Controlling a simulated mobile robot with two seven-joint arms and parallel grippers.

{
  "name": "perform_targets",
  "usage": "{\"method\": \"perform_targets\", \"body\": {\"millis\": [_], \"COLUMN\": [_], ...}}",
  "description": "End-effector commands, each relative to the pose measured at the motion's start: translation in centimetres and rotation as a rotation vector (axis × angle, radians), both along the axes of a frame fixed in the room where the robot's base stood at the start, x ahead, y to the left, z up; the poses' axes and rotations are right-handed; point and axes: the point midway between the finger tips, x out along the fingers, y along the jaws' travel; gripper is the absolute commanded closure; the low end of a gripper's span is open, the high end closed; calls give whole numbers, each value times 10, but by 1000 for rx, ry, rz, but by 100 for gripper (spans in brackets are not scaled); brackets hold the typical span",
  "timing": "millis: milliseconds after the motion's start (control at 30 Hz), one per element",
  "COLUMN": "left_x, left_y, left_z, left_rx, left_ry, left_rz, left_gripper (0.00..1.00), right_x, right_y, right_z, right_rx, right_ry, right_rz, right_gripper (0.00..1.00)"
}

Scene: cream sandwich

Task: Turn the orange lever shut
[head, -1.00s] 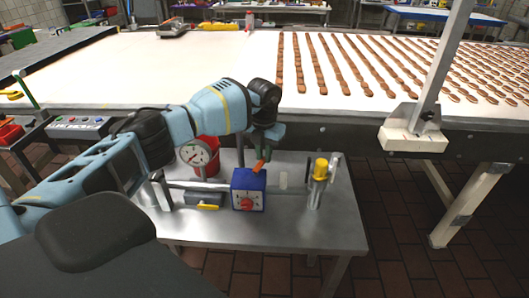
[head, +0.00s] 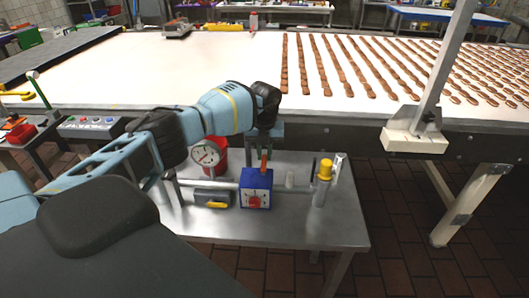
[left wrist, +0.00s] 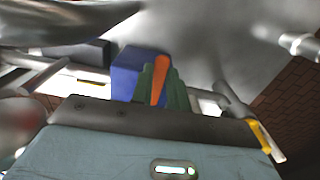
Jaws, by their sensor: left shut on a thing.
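The orange lever (head: 264,164) sits on top of a blue box (head: 256,182) with a red knob on its front, fitted in a pipe run on the metal table. In the head view the lever looks nearly upright. My left gripper (head: 265,150) reaches down to it from above and behind; its fingertips are hard to make out there. In the left wrist view the orange lever (left wrist: 159,80) stands between the green fingers of my left gripper (left wrist: 160,88), which is shut on it. The blue box (left wrist: 125,70) shows behind them. My right gripper is not in view.
A round gauge (head: 206,154) and a red container (head: 221,150) stand left of the box. A yellow-handled valve (head: 217,204) is at the front left, and a yellow-topped cylinder (head: 323,175) at the right. The conveyor (head: 200,80) lies behind. The table's front is bare.

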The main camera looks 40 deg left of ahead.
Motion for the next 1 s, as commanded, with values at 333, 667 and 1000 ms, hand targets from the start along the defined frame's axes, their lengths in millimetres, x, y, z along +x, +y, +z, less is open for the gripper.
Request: {"method": "perform_targets", "body": {"millis": [333,667,1000], "left_x": [0,0,1], "left_y": [1,1,1], "left_z": [1,0,41], "left_rx": [1,1,1], "left_ry": [-2,-1,-5], "left_rz": [3,1,2], "left_gripper": [71,62,62], "right_x": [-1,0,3], "right_y": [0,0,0], "right_z": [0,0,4], "right_rx": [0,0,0], "right_ry": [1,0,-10], "right_rz": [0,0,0], "right_gripper": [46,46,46]}}
